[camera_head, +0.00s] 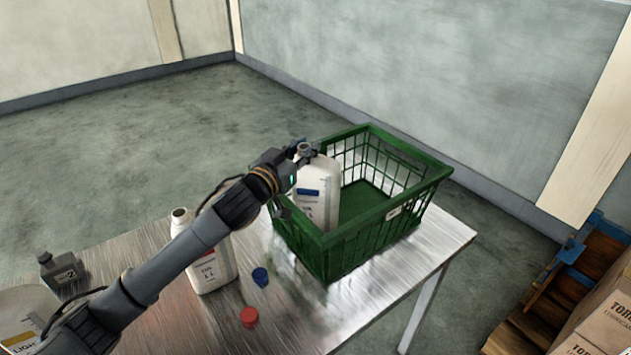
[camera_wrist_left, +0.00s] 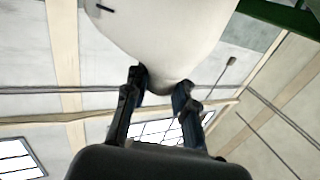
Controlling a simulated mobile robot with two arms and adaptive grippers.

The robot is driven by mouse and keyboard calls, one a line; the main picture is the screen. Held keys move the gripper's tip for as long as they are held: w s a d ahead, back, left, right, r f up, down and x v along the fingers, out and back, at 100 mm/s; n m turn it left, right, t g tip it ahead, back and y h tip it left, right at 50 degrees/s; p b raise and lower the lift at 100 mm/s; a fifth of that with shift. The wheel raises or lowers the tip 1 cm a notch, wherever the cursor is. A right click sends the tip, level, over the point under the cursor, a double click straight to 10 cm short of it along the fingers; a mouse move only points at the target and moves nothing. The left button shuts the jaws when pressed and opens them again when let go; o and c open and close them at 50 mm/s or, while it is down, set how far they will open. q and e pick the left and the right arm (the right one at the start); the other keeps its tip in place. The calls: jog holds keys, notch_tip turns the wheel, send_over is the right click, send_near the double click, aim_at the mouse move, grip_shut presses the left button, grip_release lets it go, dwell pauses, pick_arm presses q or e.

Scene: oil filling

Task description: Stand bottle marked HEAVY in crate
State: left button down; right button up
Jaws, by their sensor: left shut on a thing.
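A white bottle with a blue label (camera_head: 320,190) is upright inside the left part of the green crate (camera_head: 345,243). Its label is too small to read for HEAVY. My left gripper (camera_head: 304,155) is shut on this bottle at its neck. In the left wrist view, the narrow end of the white bottle (camera_wrist_left: 165,45) sits between the two fingers of my left gripper (camera_wrist_left: 160,85). The crate's front wall hides the bottle's base, so I cannot tell whether it touches the crate floor. My right gripper is not in view.
An open white bottle with a red label (camera_head: 212,268) stands left of the crate. A blue cap (camera_head: 260,276) and a red cap (camera_head: 249,316) lie on the metal table (camera_head: 300,325). A dark container (camera_head: 62,272) and a white LIGHT container (camera_head: 22,312) are at left. The crate's right side is empty.

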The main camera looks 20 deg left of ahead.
pick_arm(q)
jog(key=shift+f, duration=2.65)
jog(key=c, duration=1.1)
grip_release()
jog(key=shift+s, duration=0.1)
jog(key=b, duration=0.2)
send_near(304, 168)
jog(key=a+f, duration=0.1)
jog(key=shift+f, duration=0.2)
jog(key=shift+w, duration=0.25)
